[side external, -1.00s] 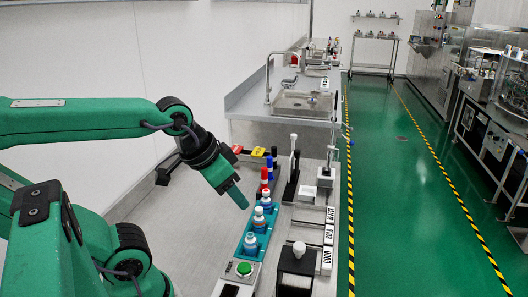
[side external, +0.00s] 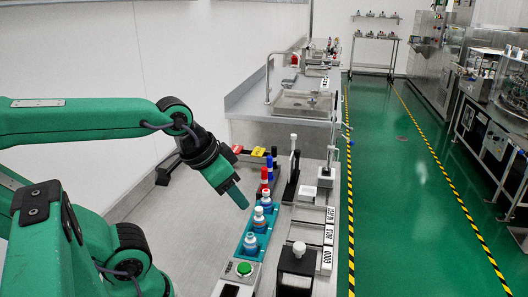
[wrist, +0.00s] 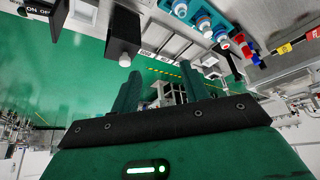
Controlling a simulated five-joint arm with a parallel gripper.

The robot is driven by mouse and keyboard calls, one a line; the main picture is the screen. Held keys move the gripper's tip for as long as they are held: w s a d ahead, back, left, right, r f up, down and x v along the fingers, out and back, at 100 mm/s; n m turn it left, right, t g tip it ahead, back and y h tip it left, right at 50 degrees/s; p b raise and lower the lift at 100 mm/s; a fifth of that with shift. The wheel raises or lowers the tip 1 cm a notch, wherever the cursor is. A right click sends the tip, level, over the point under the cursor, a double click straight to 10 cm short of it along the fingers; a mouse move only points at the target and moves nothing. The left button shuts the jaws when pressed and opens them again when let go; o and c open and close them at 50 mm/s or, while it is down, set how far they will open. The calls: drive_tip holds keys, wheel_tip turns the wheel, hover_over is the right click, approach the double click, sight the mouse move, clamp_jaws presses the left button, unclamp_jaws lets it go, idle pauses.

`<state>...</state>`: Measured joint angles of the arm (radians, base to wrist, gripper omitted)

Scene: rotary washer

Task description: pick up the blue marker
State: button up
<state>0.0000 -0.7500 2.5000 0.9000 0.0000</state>
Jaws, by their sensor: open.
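The blue marker (side external: 269,162) stands upright in a row behind red-capped markers (side external: 264,175) in the side external view. Its blue cap (wrist: 256,59) shows small at the right of the wrist view, partly crowded by its neighbours. My gripper (side external: 241,200) is in the air, tilted down, to the left of the row and short of the blue marker. In the wrist view my gripper (wrist: 160,85) has its two green fingers apart with nothing between them.
A green button box (side external: 244,269) and a black block with a white knob (side external: 298,262) are nearest. Yellow (side external: 258,151) and red pieces lie behind. The bench left of the rack is clear.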

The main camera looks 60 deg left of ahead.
idle(0.3)
drive_tip(key=w+a+r+m+g, duration=0.1)
drive_tip(key=w+a+r, duration=0.15)
drive_tip(key=w, duration=0.25)
drive_tip(key=w+a+r+m, duration=0.1)
drive_tip(key=w+a+r, duration=0.15)
drive_tip(key=w, duration=0.35)
drive_tip(key=m+g, duration=0.4)
drive_tip(key=g, duration=0.1)
approach(270, 157)
wheel_tip(270, 157, down, 7)
drive_tip(key=shift+s+d+r, duration=0.1)
drive_tip(key=shift+r, duration=0.05)
drive_tip(key=shift+f, duration=1.45)
drive_tip(key=shift+f, duration=0.1)
